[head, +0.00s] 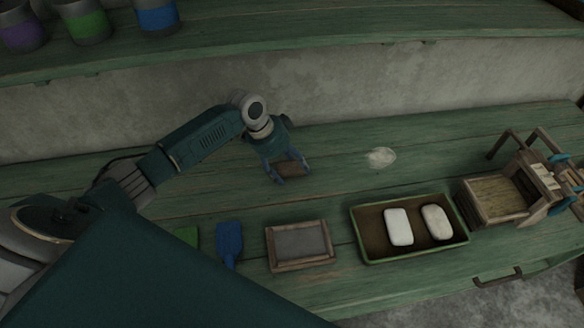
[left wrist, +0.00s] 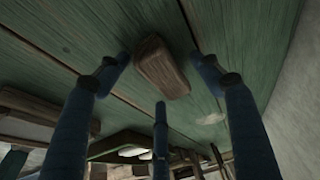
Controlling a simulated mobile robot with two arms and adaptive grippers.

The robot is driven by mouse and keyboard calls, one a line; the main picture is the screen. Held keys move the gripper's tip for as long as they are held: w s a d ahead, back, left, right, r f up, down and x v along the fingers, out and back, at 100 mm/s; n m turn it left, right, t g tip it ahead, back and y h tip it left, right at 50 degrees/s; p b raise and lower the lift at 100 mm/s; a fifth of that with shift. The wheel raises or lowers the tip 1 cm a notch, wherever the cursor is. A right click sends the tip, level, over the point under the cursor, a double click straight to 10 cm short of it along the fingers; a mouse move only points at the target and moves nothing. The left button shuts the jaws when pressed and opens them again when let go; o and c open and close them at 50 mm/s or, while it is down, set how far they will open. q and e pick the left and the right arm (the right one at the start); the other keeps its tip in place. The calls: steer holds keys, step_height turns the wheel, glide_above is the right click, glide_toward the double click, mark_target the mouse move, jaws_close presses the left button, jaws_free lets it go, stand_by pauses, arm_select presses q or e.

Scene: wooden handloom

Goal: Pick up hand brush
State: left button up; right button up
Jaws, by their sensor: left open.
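The hand brush appears as a brown wooden block (head: 291,169) on the green workbench, and it also shows in the left wrist view (left wrist: 160,68). Its bristles are not visible. My left gripper (head: 290,174) is open right at the brush, with fingers on either side of it. In the left wrist view the brush lies between the spread blue fingertips, and nothing is visibly clamped. I cannot tell whether any finger touches it. My right gripper is not in view.
A wood-framed screen (head: 300,263), a blue scoop-like tool (head: 229,240) and a green item (head: 187,236) lie in front. A tray (head: 372,254) holds two white blocks. A white patch (head: 381,157) lies right of the brush. A wooden loom (head: 497,219) stands far right; a shelf (head: 240,35) overhangs behind.

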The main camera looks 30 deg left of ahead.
mark_target(291, 168)
arm_select(q)
steer(key=shift+c, duration=0.2)
steer(key=c, duration=1.2)
steer(key=shift+c, duration=0.3)
steer(key=shift+r, duration=0.1)
steer(key=shift+s+r+b, duration=0.1)
steer(key=shift+r+b, duration=0.05)
steer(key=shift+b, duration=0.15)
steer(key=shift+r, duration=0.35)
step_height(291, 168, up, 6)
steer(key=shift+r+b, duration=0.1)
steer(key=shift+b, duration=0.75)
steer(key=s+d+b, duration=0.1)
steer(key=s+d, duration=0.3)
steer(key=s, duration=0.1)
steer(key=s+d, duration=0.4)
steer(key=s, duration=0.1)
steer(key=s+d+b, duration=0.1)
steer(key=s+d, duration=0.3)
steer(key=s, duration=0.1)
steer(key=shift+s+b, duration=0.35)
steer(key=shift+s, duration=0.05)
